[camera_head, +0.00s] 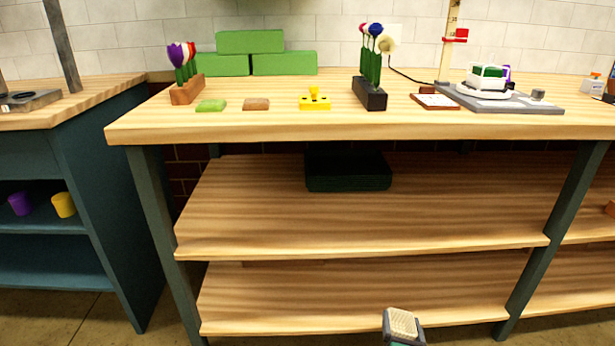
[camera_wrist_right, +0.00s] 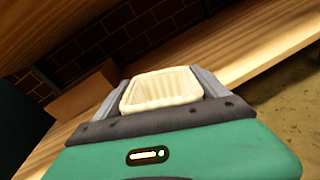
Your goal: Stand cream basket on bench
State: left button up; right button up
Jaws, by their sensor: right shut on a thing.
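The cream basket (camera_head: 403,322) shows at the bottom of the head view, low in front of the bottom shelf. My right gripper (camera_head: 404,337) is shut on it. In the right wrist view the basket (camera_wrist_right: 162,90) sits between the two fingers of my right gripper (camera_wrist_right: 160,98), with its ribbed side and open top showing. The bench (camera_head: 350,130) is a wooden top on dark teal legs, well above the basket in the picture. My left gripper is not in view.
On the bench stand a brown flower block (camera_head: 187,93), a black flower block (camera_head: 370,97), green foam bricks (camera_head: 285,64), a yellow piece (camera_head: 314,101) and a grey board (camera_head: 500,100). A dark crate (camera_head: 348,171) is on the shelf below. The bench's front middle is clear.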

jog(key=s+d+r+m+g+h+p, duration=0.15)
jog(key=s+r+m+g+p, duration=0.25)
jog(key=r+m+p, duration=0.8)
jog(key=s+d+r+m+g+h+p, duration=0.1)
jog(key=s+d+r+m+g+p, duration=0.15)
jog(key=r+m+p, duration=0.9)
jog(key=s+a+r+m+g+y+p, duration=0.1)
jog(key=s+a+r+p, duration=0.3)
jog(key=s+r+p, duration=0.5)
jog(key=s+a+r+m+g+y+p, duration=0.2)
jog(key=s+r+p, duration=0.7)
jog(key=r, duration=1.2)
jog(key=s+a+r+m+g+y+p, duration=0.1)
jog(key=s+a+r+m+g+p, duration=0.3)
jog(key=r, duration=1.1)
jog(key=s+a+m+p, duration=0.1)
jog(key=s+a+p, duration=0.2)
jog(key=s+p, duration=0.2)
jog(key=shift+s+a+g+p, duration=0.25)
jog(key=shift+s+g+p, duration=0.1)
jog(key=shift+s+p, duration=0.1)
jog(key=shift+y, duration=0.25)
